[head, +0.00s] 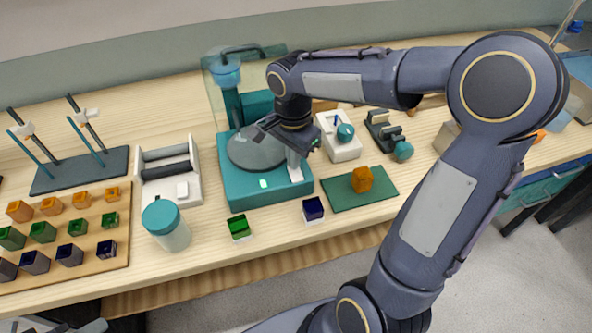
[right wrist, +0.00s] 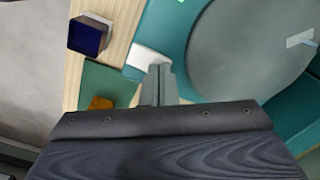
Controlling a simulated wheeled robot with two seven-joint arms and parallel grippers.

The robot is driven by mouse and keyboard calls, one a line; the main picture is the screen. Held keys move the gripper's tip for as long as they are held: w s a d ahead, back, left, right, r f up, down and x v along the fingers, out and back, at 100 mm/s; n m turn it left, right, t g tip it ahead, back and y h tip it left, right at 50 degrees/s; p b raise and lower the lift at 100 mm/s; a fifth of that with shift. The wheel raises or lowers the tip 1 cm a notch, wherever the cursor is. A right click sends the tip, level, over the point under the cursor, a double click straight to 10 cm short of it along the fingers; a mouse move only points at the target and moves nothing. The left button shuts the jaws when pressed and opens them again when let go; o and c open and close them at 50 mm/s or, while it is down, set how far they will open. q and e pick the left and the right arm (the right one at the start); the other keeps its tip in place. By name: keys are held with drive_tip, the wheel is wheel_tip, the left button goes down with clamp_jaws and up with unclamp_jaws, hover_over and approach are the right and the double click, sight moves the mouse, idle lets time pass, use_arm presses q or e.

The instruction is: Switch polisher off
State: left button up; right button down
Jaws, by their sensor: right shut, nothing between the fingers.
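The polisher (head: 235,188) is a teal machine with a round grey disc (head: 256,148) on top and a clear guard behind it. A small green light (head: 263,183) glows on its front. A white switch panel (head: 295,174) sits at its front right corner, and it also shows in the right wrist view (right wrist: 146,58). My right gripper (head: 293,158) points down over this panel, shut and empty. Its fingertips (right wrist: 158,72) overlap the panel's edge in the right wrist view; I cannot tell if they touch it. At the bottom left edge, only a cut-off part of my left gripper shows.
A green mat (head: 345,196) with an orange block (head: 362,179) lies right of the polisher. Dark blue (head: 313,209) and green (head: 239,227) blocks stand in front. A teal-lidded jar (head: 168,226) and a white tray (head: 196,193) stand left. White and black devices stand behind right.

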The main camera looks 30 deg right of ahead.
drive_tip(key=shift+f, duration=0.25)
drive_tip(key=shift+r+p, duration=2.75)
drive_tip(key=shift+r, duration=0.85)
drive_tip(key=shift+s, duration=0.1)
drive_tip(key=s+a+n+t+y, duration=0.2)
drive_tip(key=s+n, duration=0.4)
drive_tip(key=s, duration=0.2)
drive_tip(key=s+a+r+n+t+y, duration=0.1)
drive_tip(key=s+a+n+t, duration=0.1)
drive_tip(key=s+n, duration=0.5)
drive_tip(key=shift+s+r+t+y, duration=0.15)
drive_tip(key=shift+s+t+y, duration=0.25)
drive_tip(key=shift+s+t, duration=0.45)
drive_tip(key=shift+a+r, duration=0.1)
